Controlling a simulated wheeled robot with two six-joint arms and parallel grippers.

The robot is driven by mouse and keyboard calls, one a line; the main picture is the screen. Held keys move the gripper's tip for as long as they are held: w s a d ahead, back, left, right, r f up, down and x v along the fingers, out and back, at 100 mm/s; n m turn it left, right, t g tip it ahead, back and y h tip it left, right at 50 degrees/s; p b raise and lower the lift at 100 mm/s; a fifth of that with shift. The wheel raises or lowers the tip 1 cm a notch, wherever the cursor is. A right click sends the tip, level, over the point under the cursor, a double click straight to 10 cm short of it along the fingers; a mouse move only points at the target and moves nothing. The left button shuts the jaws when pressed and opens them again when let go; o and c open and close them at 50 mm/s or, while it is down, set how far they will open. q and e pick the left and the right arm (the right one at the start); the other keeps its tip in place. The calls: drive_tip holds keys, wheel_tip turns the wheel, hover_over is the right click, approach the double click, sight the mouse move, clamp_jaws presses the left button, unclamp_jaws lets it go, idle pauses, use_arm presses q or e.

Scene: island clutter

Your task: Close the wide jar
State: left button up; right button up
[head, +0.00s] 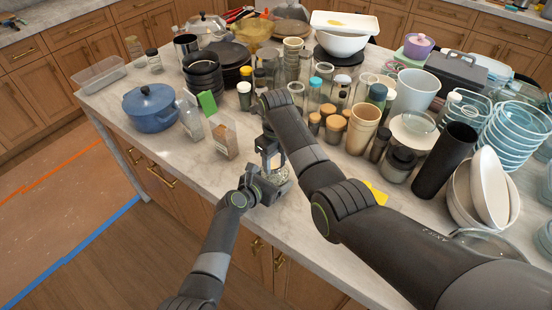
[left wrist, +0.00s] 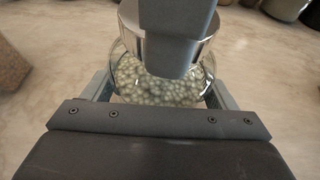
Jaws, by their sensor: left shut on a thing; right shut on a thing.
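The wide jar (left wrist: 150,92) is clear glass and filled with pale round beads, standing on the marble counter. It also shows low between my grippers in the head view (head: 278,172). My left gripper (head: 276,180) is shut around the jar's sides, with a finger on each side in the left wrist view. A silver metal lid (left wrist: 205,42) is at the jar's mouth. My right gripper (head: 270,157) comes down from above and is shut on the lid; its finger hides part of the lid and jar. I cannot tell whether the lid is fully seated.
A bag of brown contents (head: 224,142) and a blue pot (head: 151,108) stand to the left. Crowded jars, cork-topped containers (head: 334,126) and bowls (head: 342,40) fill the counter behind and right. A yellow item (head: 376,193) lies partly under my right arm. The front-left counter is bare.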

drive_tip(key=shift+w+r, duration=0.1)
drive_tip(key=o, duration=1)
drive_tip(key=shift+r, duration=2.2)
drive_tip(key=shift+o, duration=0.4)
